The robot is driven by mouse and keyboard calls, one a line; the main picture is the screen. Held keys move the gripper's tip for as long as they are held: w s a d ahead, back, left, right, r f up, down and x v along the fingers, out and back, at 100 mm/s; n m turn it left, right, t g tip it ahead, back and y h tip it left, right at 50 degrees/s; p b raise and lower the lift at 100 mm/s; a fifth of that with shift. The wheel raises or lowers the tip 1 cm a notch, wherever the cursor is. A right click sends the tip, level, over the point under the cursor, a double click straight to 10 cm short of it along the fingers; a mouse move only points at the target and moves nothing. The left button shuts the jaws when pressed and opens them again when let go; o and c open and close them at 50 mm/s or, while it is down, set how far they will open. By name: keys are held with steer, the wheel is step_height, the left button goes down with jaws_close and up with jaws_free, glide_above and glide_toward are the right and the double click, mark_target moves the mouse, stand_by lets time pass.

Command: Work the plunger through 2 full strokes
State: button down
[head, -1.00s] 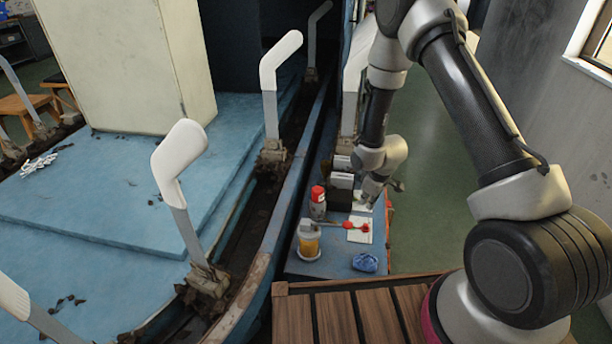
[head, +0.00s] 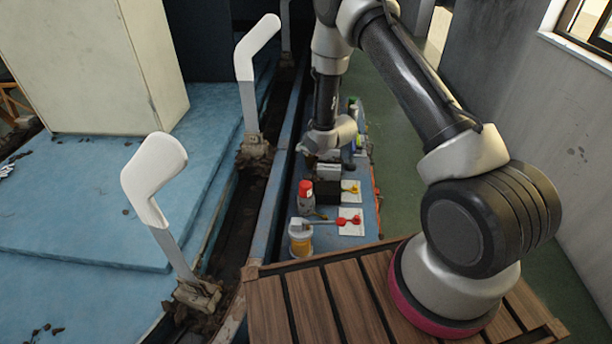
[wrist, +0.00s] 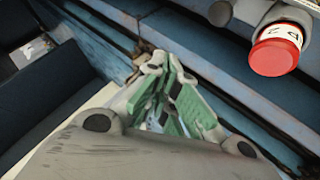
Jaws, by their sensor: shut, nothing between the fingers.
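My gripper (wrist: 165,78), with green finger pads, is shut and empty in the wrist view. In the head view its wrist end hangs over the left side of the narrow blue bench, beyond a red-capped bottle (head: 306,200). A yellow jar (head: 300,242) with a grey top stands nearer, with a grey bar reaching right towards red pieces (head: 349,220). I cannot tell which part is the plunger.
White cards (head: 351,229) lie on the bench, and dark and pale blocks (head: 328,172) stand behind the bottle. White-topped levers (head: 153,175) rise along a dark trough to the left. A slatted wooden platform (head: 320,300) lies in front. Green floor to the right is clear.

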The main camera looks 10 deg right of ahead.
mark_target(305, 177)
steer(key=shift+f, duration=4.45)
steer(key=shift+f, duration=0.1)
steer(key=shift+f, duration=0.25)
steer(key=shift+s+f, duration=0.1)
steer(key=shift+f, duration=1.25)
steer(key=shift+r, duration=1.75)
steer(key=shift+r, duration=2.5)
